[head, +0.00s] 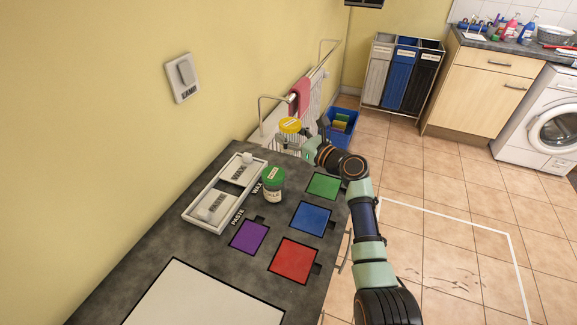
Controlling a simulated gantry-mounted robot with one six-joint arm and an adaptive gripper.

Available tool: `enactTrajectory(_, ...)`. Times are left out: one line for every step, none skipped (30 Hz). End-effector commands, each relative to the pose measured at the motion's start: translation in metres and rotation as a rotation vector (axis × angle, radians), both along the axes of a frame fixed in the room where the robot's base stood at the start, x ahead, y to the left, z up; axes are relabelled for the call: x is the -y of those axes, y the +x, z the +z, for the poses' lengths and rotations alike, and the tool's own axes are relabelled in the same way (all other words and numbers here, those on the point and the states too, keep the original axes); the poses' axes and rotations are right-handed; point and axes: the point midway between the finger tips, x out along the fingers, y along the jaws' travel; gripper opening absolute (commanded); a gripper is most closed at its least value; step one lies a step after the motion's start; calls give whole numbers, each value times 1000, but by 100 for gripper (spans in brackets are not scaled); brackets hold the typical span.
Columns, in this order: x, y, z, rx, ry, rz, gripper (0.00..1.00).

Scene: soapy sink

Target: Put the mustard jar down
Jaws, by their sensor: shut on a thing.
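A jar with a yellow lid (290,126), which I take for the mustard jar, is upright near the far end of the dark worktop (165,250). My gripper (300,140) reaches it from the right and is shut on it. The gripper and the jar's lower part are small here, and I cannot tell whether the jar's base touches the worktop. My arm comes up from the lower right.
A green-lidded jar (273,186) stands beside a white tray (187,213) with labelled compartments. Green (323,186), blue (311,219), purple (249,237) and red (294,260) squares mark the worktop. A rack with a pink cloth (299,97) and a blue bin (341,128) stand beyond.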

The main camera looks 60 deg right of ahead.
Motion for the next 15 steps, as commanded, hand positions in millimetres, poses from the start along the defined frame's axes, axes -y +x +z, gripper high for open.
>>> enactTrajectory(0, 0, -16, 1, 2, 1, 18)
enactTrajectory(0, 0, -21, 0, 1, 1, 18)
enactTrajectory(0, 0, -25, 0, 0, 1, 18)
enactTrajectory(0, 0, -27, 1, 0, 1, 18)
enactTrajectory(0, 0, -29, 1, 0, 1, 18)
enactTrajectory(0, 0, -29, 2, -2, 1, 18)
enactTrajectory(0, 0, -29, 2, -2, 1, 18)
enactTrajectory(0, 0, -29, 2, -2, 1, 18)
enactTrajectory(0, 0, -30, 2, -2, 1, 18)
enactTrajectory(0, 0, -34, 1, -1, 1, 18)
enactTrajectory(0, 0, -40, 0, 0, 1, 18)
enactTrajectory(0, 0, -49, -1, 1, 0, 18)
enactTrajectory(0, 0, -57, -1, 1, 0, 18)
enactTrajectory(0, 0, -64, 1, 2, 0, 18)
enactTrajectory(0, 0, -72, 0, 0, 0, 18)
